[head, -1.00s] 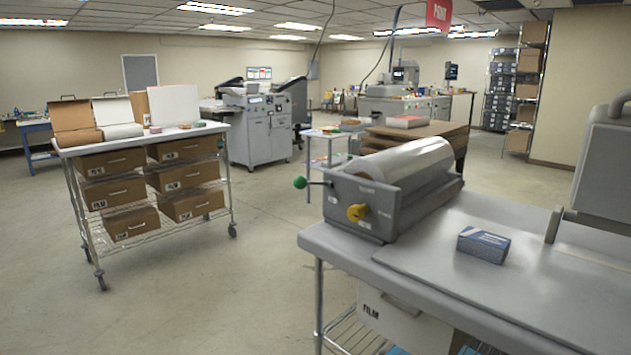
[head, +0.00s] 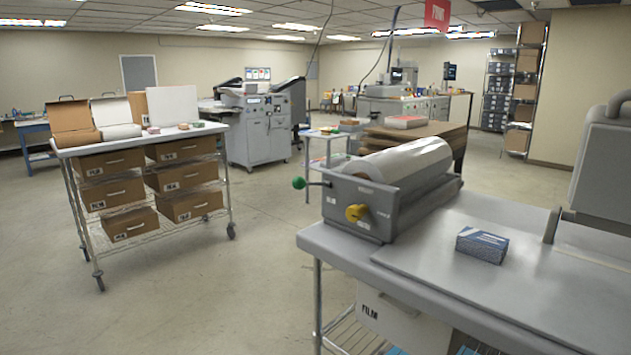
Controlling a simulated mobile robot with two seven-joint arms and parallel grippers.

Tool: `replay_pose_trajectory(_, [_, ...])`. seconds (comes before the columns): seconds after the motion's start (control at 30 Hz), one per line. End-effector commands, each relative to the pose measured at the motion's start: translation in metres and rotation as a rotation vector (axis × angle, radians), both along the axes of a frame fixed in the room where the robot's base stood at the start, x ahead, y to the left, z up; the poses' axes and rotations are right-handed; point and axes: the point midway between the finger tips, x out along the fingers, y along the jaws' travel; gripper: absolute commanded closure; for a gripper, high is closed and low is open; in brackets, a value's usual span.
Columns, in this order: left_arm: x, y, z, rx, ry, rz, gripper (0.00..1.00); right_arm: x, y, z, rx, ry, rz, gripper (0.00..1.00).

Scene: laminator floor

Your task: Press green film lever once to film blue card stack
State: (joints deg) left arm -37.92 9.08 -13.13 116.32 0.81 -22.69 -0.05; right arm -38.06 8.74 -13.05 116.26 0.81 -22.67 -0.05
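The green film lever (head: 299,183) is a round green knob on a short dark rod. It sticks out from the left side of the grey film dispenser (head: 345,207), which holds a roll of clear film (head: 405,160). A yellow knob (head: 356,213) is on the dispenser's front face. The blue card stack (head: 482,245) lies on the grey worktable to the right of the dispenser, apart from it. No film can be made out on the stack. Neither of my grippers shows in the head view.
The grey worktable (head: 430,285) fills the lower right. A grey machine (head: 607,170) stands at its right edge. A white box marked FILM (head: 400,322) sits below. A wire cart (head: 140,145) with brown boxes stands at the left. Open floor lies between cart and table.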

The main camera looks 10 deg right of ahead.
Motion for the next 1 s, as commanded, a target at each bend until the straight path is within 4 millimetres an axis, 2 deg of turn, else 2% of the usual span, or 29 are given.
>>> replay_pose_trajectory(0.03, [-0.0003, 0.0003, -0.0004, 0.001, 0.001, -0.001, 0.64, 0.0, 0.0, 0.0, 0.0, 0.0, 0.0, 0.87])
replay_pose_trajectory(0.2, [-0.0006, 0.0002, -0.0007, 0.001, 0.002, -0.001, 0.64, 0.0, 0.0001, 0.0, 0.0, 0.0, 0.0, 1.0])
replay_pose_trajectory(1.0, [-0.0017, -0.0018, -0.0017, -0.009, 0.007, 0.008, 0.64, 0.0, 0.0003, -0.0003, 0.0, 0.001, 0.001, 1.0])
